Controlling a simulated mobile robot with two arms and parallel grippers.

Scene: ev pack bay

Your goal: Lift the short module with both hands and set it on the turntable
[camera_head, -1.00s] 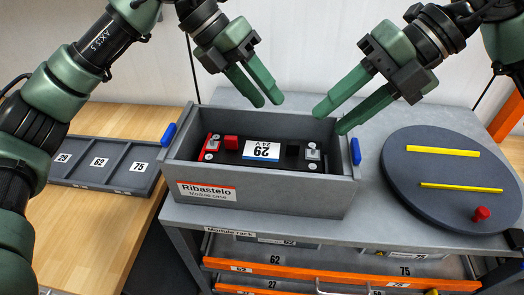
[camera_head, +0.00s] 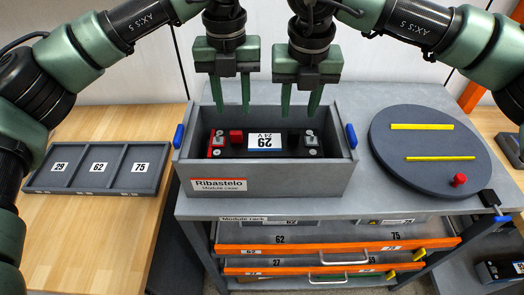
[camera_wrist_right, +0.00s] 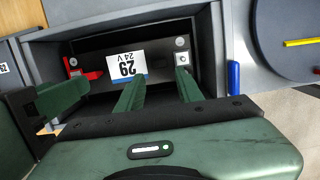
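The short module is a black block (camera_head: 290,142) with a white-and-blue label reading 29, 24 V, a red end and metal terminals. It lies inside the open grey module case (camera_head: 270,180), and also shows in the right wrist view (camera_wrist_right: 158,65). My left gripper (camera_head: 232,108) is open and empty, fingers pointing down above the case's back-left part. My right gripper (camera_head: 300,110) is open and empty beside it, above the back-right part. Neither visibly touches the module. The turntable (camera_head: 425,150) is a dark round disc with two yellow strips and a red knob.
The case has blue side handles (camera_head: 351,136) and stands on the grey module rack (camera_head: 385,205); its walls surround the module. A three-compartment tray (camera_head: 100,188) marked 29, 62, 75 sits on the wooden bench. Orange-fronted drawers are below. The turntable top is otherwise clear.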

